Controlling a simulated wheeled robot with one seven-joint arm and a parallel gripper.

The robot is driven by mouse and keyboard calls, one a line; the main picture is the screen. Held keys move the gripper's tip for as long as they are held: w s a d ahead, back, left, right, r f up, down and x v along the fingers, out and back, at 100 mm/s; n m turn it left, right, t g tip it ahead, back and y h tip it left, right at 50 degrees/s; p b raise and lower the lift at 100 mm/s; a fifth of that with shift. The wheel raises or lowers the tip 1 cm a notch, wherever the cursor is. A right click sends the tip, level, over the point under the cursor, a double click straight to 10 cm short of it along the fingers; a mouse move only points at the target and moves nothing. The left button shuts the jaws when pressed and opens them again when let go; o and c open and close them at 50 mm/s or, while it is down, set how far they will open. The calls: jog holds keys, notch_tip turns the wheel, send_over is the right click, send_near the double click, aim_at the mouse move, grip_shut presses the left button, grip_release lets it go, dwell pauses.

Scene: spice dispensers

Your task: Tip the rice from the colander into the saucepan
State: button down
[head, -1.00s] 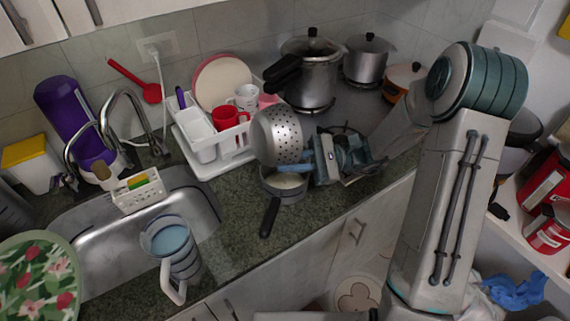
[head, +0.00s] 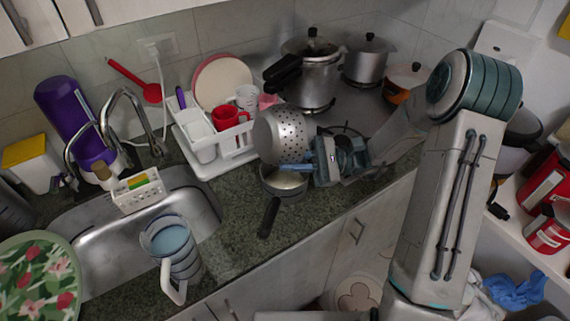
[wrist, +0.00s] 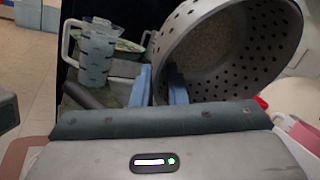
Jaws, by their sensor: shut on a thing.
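The grey perforated colander (head: 281,133) is held tipped on its side just above the saucepan (head: 284,192), which stands on the counter with its black handle (head: 269,218) toward the front. My gripper (head: 297,167) is shut on the colander at its lower right side. In the wrist view the colander (wrist: 262,45) fills the upper right, beside my gripper's blue fingertips (wrist: 158,85). I cannot tell how much rice is in the colander.
A white dish rack (head: 212,168) with red and white mugs stands behind left. A pressure cooker (head: 318,80) and another pot (head: 368,62) stand at the back. The sink (head: 110,240) is left, with a measuring jug (head: 178,250) at its front edge.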

jog(key=shift+d+y, duration=0.1)
jog(key=shift+y, duration=0.2)
jog(key=shift+r+h, duration=0.1)
jog(key=shift+h, duration=0.5)
jog(key=h, duration=0.1)
jog(key=a+n+h, duration=0.1)
jog(key=shift+s+a+h, duration=0.2)
jog(key=shift+s+h, duration=0.15)
jog(key=shift+h, duration=0.05)
jog(key=shift+s+a+f+t+h, duration=0.1)
jog(key=shift+f+t+h, duration=0.1)
jog(key=shift+t+h, duration=0.2)
